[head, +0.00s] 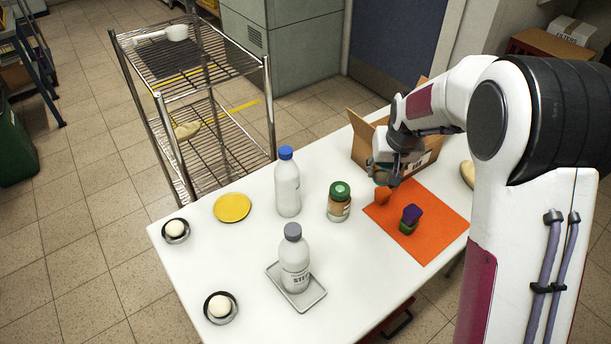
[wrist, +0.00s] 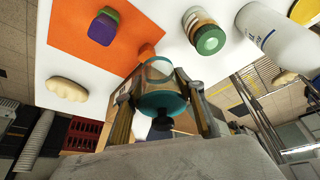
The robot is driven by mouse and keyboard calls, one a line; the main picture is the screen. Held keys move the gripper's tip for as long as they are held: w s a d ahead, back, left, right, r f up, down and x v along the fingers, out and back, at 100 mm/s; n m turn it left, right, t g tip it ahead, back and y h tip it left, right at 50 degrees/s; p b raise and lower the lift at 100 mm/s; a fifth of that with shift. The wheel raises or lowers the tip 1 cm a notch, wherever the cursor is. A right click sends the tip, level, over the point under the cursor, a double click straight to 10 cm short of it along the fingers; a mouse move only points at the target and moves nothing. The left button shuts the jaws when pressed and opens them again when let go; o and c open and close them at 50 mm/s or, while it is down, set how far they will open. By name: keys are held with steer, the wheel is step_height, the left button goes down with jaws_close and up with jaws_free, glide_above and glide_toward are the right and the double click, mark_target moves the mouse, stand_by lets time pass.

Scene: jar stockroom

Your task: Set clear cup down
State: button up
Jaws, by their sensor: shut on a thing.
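The clear cup (wrist: 158,72) has a teal band at the end nearest the wrist camera. My gripper (wrist: 155,86) is shut on it, with one finger on each side. In the head view my gripper (head: 388,172) is over the far left corner of the orange mat (head: 440,215), in front of the open cardboard box.
A purple block (head: 412,213) sits on a green one on the mat. A green-lidded jar (head: 339,203) stands left of the mat, near a blue-capped bottle (head: 287,184). The cardboard box (head: 366,150) is close behind. The mat's right part is bare.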

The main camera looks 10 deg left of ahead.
steer(key=w+a+f+n, duration=0.1)
steer(key=w+a+f, duration=0.2)
steer(key=w+a, duration=0.4)
steer(key=w+a+f+n+y, duration=0.1)
steer(key=w+a, duration=0.5)
steer(key=a, duration=0.8)
step_height(320, 180, down, 2)
steer(key=shift+w+a+n, duration=0.3)
steer(key=shift+w+n, duration=0.1)
steer(key=shift+n, duration=0.1)
steer(key=shift+f, duration=0.1)
steer(key=shift+f, duration=3)
steer(key=shift+f, duration=1.9)
steer(key=shift+f, duration=0.1)
